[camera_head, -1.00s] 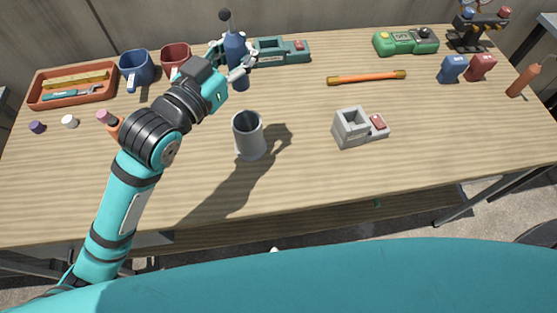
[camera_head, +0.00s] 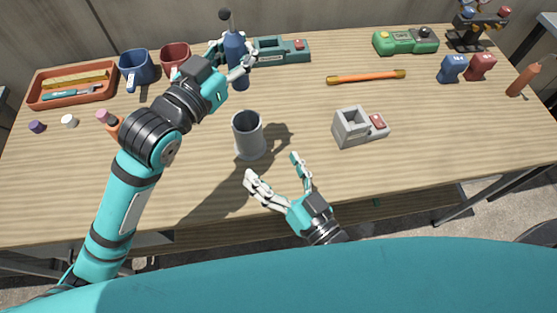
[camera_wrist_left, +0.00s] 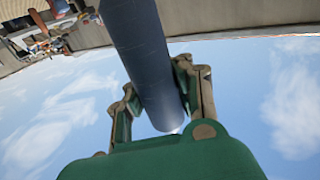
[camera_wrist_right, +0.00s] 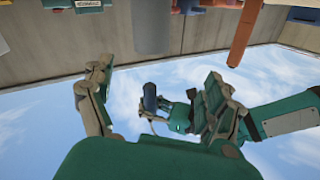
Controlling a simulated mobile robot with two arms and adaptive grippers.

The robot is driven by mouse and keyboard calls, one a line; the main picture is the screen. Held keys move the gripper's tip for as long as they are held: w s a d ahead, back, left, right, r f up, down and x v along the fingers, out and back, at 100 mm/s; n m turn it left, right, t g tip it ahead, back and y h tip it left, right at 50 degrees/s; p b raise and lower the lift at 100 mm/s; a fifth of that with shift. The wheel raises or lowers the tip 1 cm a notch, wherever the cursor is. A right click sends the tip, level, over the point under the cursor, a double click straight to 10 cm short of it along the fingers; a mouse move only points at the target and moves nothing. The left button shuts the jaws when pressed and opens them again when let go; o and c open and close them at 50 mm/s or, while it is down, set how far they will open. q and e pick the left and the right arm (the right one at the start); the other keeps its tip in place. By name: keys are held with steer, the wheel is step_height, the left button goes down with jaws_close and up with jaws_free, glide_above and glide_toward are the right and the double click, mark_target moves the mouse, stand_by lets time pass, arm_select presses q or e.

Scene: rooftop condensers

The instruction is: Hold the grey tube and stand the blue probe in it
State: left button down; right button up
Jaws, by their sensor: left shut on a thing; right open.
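The blue probe (camera_head: 236,46), with a dark ball on top, is upright in my left gripper (camera_head: 232,58), which is shut on it above the back of the table. The probe fills the middle of the left wrist view (camera_wrist_left: 145,60). The grey tube (camera_head: 249,141) stands upright on the table, open end up, in front of the probe and apart from it. My right gripper (camera_head: 272,168) is open and empty, just in front of the tube and to its right, not touching it. The right wrist view shows the probe (camera_wrist_right: 150,97) between the open fingers, farther off.
A grey square holder (camera_head: 350,130) stands right of the tube, and an orange rod (camera_head: 366,78) lies behind it. A blue mug (camera_head: 135,68), red mug (camera_head: 175,57) and orange tray (camera_head: 72,97) stand at back left. The table's front right is clear.

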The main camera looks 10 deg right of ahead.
mark_target(254, 134)
steer(key=n, duration=0.1)
steer(key=w, duration=0.1)
steer(key=n, duration=0.1)
steer(key=shift+w+d+f+n, duration=0.25)
steer(key=shift+w+d+n, duration=0.05)
steer(key=shift+w+d, duration=0.05)
steer(key=shift+w, duration=0.25)
steer(key=x, duration=1.1)
steer(key=shift+w+a+f, duration=0.15)
steer(key=shift+w+f, duration=0.1)
steer(key=shift+w, duration=0.05)
steer(key=shift+c, duration=0.5)
steer(key=c, duration=1.2)
arm_select(q)
steer(key=shift+s+d+f+m+g+h, duration=0.1)
steer(key=shift+s+f+m+g+h, duration=0.25)
steer(key=shift+f, duration=0.55)
steer(key=shift+s+a+f+m+g+h, duration=0.15)
steer(key=shift+f+m+g+h, duration=0.3)
steer(key=shift+f, duration=0.45)
steer(key=shift+s+d+f+m+g+h, duration=0.15)
steer(key=shift+s+f+m+g+h, duration=0.25)
steer(key=shift+f, duration=0.5)
